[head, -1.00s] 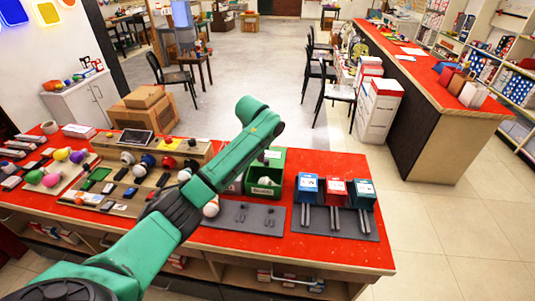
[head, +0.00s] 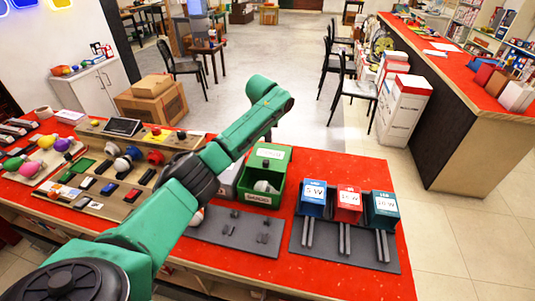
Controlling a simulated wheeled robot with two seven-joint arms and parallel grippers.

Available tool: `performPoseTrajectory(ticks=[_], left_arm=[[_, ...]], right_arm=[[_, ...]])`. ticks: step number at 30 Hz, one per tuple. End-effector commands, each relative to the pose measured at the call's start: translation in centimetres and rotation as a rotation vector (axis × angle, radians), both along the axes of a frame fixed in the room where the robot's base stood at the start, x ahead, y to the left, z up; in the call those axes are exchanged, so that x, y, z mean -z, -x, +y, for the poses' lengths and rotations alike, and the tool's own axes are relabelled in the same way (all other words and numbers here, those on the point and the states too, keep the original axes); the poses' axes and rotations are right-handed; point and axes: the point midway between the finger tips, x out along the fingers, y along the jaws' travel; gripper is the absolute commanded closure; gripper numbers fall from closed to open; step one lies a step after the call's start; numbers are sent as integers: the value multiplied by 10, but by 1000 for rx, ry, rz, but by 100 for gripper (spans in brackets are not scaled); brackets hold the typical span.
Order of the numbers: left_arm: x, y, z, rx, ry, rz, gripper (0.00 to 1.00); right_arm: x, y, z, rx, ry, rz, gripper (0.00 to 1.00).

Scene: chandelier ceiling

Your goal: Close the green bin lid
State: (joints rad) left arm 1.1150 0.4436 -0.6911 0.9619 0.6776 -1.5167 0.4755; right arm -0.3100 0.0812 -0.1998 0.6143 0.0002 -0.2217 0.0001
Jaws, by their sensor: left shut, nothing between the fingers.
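The green bin (head: 260,199) stands on the red table, with a white label on its front and a whitish round object inside. Its green lid (head: 280,160) stands raised at the back, with a pale label on it. My left arm reaches across from the lower left. Its gripper (head: 267,138) points down just above the raised lid's upper edge; it is small and dark here, shut and empty. I cannot tell whether it touches the lid. My right gripper is out of view.
Blue, red and teal boxes (head: 348,203) stand on a grey mat right of the bin. A grey mat (head: 232,228) with small dark parts lies in front. A wooden display rack (head: 98,180) with bulbs and devices is at left. The red table's right end (head: 385,285) is clear.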

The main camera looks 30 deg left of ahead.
Motion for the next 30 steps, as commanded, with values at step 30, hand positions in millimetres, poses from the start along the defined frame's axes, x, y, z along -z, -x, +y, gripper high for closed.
performPoseTrajectory(ticks=[30], left_arm=[[60,17,-4,2,-2,-1,100]], right_arm=[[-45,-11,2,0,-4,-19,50]])
